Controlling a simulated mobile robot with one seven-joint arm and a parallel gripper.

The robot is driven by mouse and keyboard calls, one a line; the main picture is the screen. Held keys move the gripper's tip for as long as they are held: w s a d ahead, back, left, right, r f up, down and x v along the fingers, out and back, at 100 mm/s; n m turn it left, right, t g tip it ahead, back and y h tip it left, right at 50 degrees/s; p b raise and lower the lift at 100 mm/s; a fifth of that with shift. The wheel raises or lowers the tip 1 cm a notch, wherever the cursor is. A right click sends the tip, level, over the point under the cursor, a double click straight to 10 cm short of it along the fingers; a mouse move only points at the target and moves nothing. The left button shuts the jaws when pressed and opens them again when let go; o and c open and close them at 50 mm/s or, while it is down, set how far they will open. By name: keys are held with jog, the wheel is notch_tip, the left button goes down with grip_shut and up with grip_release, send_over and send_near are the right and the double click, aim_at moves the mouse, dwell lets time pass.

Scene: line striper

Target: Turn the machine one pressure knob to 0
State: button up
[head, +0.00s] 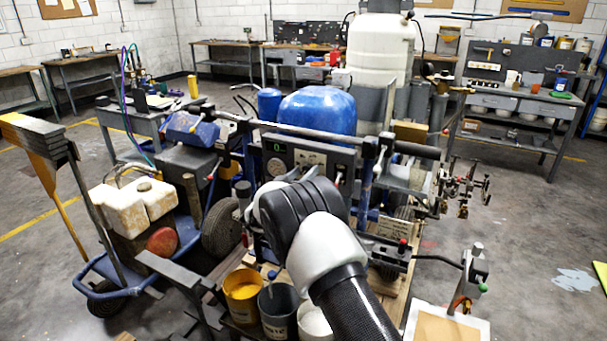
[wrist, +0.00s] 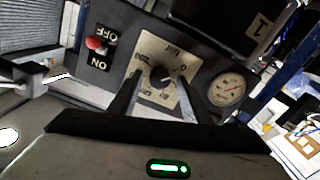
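The pressure knob (wrist: 160,77) is a small dark round knob on a pale square dial plate (wrist: 150,52) with numbers around it. In the wrist view the plate appears turned nearly upside down, with a 0 at the knob's upper right. A light mark shows on the knob, but its exact setting is too small to read. My gripper (wrist: 159,80) is open, with one dark finger on each side of the knob; I cannot tell whether they touch it. In the head view my arm hides the gripper and knob in front of the machine's dark control panel (head: 300,157).
Beside the dial are a red ON/OFF switch (wrist: 95,43) and a round pressure gauge (wrist: 228,88). A label "1" (wrist: 261,26) is near the panel. The machine's long handlebar (head: 300,132) crosses above the panel. Buckets (head: 242,292) stand below my arm.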

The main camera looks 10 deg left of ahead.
jog(key=shift+s, duration=0.1)
jog(key=v, duration=1.7)
jog(key=shift+r, duration=0.15)
